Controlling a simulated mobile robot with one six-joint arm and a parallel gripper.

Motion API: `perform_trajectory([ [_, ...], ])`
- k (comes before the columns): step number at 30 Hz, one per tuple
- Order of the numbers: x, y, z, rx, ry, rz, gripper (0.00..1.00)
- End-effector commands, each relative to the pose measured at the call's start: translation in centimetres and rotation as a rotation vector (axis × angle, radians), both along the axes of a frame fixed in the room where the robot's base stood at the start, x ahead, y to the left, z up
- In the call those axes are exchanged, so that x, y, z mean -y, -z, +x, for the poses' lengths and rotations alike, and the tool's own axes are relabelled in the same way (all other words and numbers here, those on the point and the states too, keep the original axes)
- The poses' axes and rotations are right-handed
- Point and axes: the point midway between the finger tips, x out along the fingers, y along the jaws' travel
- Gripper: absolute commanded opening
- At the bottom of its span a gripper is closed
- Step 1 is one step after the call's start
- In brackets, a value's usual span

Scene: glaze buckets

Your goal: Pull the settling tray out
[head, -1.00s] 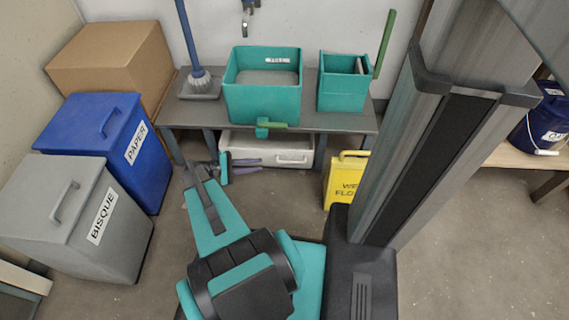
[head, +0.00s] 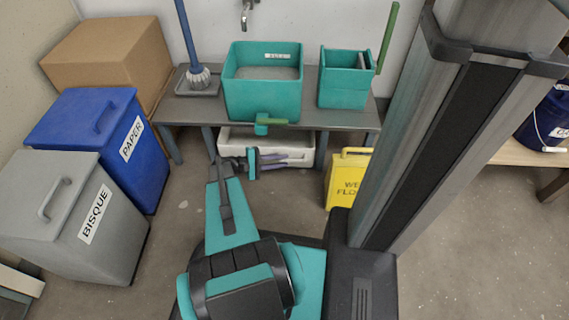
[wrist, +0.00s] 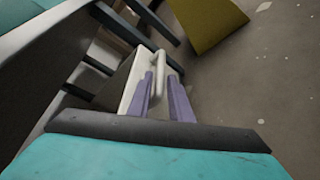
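The settling tray (head: 312,143) is a white, shallow box on the floor under the grey table. In the wrist view the tray (wrist: 124,88) shows its pale front with a bar handle (wrist: 161,62). My gripper (head: 301,159) is in front of the tray, its purple fingers over the tray's front in the head view. In the wrist view my gripper (wrist: 161,78) has its two fingers apart, with a gap between them. In the head view the handle is mostly hidden behind the fingers.
The grey table (head: 190,111) stands above the tray, with a large teal bucket (head: 262,98) and a smaller one (head: 343,92) on it. A yellow wet-floor sign (head: 347,180) stands close at right. Blue (head: 110,150) and grey bins (head: 80,220) stand left.

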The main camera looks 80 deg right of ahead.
Motion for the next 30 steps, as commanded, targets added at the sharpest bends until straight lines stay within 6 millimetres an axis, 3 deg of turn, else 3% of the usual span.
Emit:
perform_trajectory([
  [6,0.7,0.4,-1.4,-0.001,0.001,0.000,0.18],
  [17,0.8,0.4,-1.6,0.000,0.000,0.001,0.18],
  [21,0.8,0.4,-1.6,0.000,0.000,0.001,0.00],
  [25,0.8,0.4,-1.6,0.000,0.000,0.001,0.00],
  [26,-0.1,0.3,-1.6,0.000,-0.004,0.002,0.00],
  [30,0.6,0.4,-1.7,0.000,0.000,0.002,0.00],
])
